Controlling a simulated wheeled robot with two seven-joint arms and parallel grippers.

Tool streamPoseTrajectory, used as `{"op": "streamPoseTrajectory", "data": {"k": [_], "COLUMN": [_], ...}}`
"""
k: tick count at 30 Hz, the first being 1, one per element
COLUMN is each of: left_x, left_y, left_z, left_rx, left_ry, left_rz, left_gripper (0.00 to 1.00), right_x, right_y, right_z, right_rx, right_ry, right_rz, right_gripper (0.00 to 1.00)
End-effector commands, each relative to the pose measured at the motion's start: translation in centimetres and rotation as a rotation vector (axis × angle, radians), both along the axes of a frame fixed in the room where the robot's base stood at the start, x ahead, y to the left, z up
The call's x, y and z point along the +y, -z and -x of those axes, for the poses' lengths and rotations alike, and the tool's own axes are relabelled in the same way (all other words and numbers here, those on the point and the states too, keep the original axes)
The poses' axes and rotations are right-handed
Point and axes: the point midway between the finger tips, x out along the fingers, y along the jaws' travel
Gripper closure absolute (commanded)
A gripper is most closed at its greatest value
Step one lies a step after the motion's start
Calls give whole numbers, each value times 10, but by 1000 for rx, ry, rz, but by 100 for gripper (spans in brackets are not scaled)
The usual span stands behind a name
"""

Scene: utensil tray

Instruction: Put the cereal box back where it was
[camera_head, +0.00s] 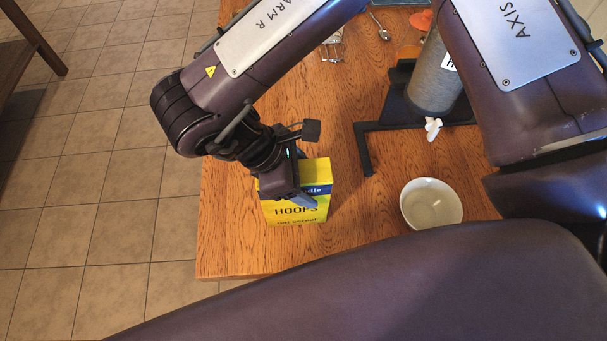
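The yellow cereal box (313,215), with "HOOPS" on its front and a blue band above, appears to stand upright near the left front part of the wooden table. One finger lies across the box's front face and covers part of the band. The other finger is mostly hidden behind the box, so I cannot tell whether they press on it. The underside of the box is hidden, so contact with the table is not clear. My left gripper is not in view.
A white bowl (431,204) stands right of the box. A grey cylinder (436,80) with a white tap (432,128) is in a black stand (365,150) behind it. A spoon (380,28) lies at the back. The table (235,240) is bare left of the box.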

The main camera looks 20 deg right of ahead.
Motion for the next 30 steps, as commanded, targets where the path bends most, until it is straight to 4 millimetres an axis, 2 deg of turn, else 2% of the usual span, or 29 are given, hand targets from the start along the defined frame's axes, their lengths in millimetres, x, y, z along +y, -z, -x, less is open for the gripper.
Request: {"op": "streamPoseTrajectory", "data": {"k": [8,12,24,30], "left_x": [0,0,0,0], "left_y": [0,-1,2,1], "left_z": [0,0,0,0], "left_rx": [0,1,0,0], "left_ry": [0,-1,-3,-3], "left_rz": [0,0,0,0], "left_gripper": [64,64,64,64], "right_x": [0,4,43,56], "right_y": [0,-9,-79,-101], "right_z": [0,-2,-14,-17], "right_rx": [1,-2,-5,-3], "right_ry": [0,-1,-2,-1], "right_rz": [0,0,2,1], "right_gripper": [33,33,33,33]}}
